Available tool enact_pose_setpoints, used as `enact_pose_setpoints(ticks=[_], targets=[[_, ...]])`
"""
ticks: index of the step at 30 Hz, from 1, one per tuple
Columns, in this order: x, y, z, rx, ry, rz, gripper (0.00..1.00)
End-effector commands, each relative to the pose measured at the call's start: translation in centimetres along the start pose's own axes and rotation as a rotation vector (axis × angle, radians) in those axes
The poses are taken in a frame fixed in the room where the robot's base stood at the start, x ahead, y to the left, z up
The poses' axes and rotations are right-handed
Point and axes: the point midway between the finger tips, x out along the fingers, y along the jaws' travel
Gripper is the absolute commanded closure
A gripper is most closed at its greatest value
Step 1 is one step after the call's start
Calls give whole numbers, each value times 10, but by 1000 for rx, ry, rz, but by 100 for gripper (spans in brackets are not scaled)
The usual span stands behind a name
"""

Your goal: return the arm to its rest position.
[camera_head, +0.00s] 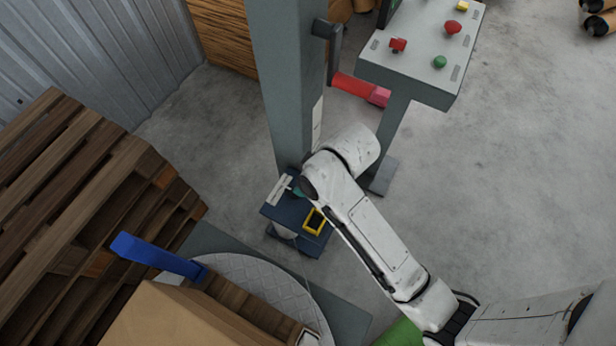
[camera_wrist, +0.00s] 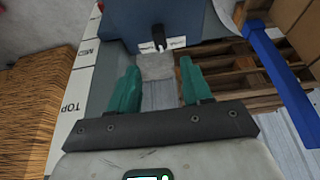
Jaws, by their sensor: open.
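My white arm (camera_head: 375,230) reaches from the lower right of the head view toward the grey column. My gripper (camera_wrist: 158,82) shows two teal fingers standing apart in the wrist view, with nothing between them. In the head view only a small teal part of it shows beside the dark blue box (camera_head: 318,238); the arm's end hides the rest. In the wrist view a blue-grey block (camera_wrist: 180,20) with a small dark peg lies beyond the fingertips. I cannot tell whether the fingers touch anything.
A grey column (camera_head: 285,80) stands close by the gripper. A control panel (camera_head: 420,55) with coloured buttons and a red handle (camera_head: 355,88) stand behind the arm. Wooden pallets (camera_head: 85,190), a blue lever (camera_head: 155,255) and a cardboard box (camera_head: 170,320) are at left. Floor at right is clear.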

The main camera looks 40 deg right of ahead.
Motion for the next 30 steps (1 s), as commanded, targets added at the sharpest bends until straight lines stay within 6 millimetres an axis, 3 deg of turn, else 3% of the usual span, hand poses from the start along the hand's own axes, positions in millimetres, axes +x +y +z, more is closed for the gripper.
enact_pose_setpoints(ticks=[13, 16, 21, 24, 27, 30], targets=[[-5, 0, 6, 13, -11, 1, 51], [-10, 0, 36, 79, -59, 13, 51], [-33, -3, 113, 271, -192, 60, 51], [-48, -5, 147, 364, -254, 92, 51], [-58, -6, 167, 421, -289, 115, 51], [-61, -6, 173, 441, -302, 123, 51]])
